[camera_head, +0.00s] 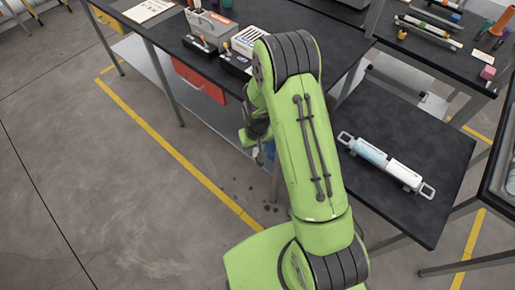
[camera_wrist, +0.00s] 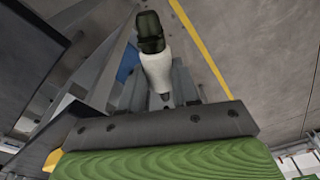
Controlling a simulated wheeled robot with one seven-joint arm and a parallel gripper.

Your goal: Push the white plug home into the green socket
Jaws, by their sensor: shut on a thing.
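The white plug (camera_wrist: 157,73) shows in the wrist view as a pale tapered body with a dark end. My gripper (camera_wrist: 160,92) is shut on it, with a grey finger on each side. The plug's dark end points away from the gripper, over the floor. In the head view my gripper (camera_head: 259,149) hangs low beside the front edge of the black bench, mostly hidden by my green arm. I cannot make out the green socket in either view.
The black bench (camera_head: 165,38) carries grey boxes (camera_head: 210,26) and small black units with levers (camera_head: 235,62). A red drawer (camera_head: 198,80) is below. A lower black table (camera_head: 425,140) at right holds a white-and-blue cylinder with end handles (camera_head: 385,164). Floor at left is clear.

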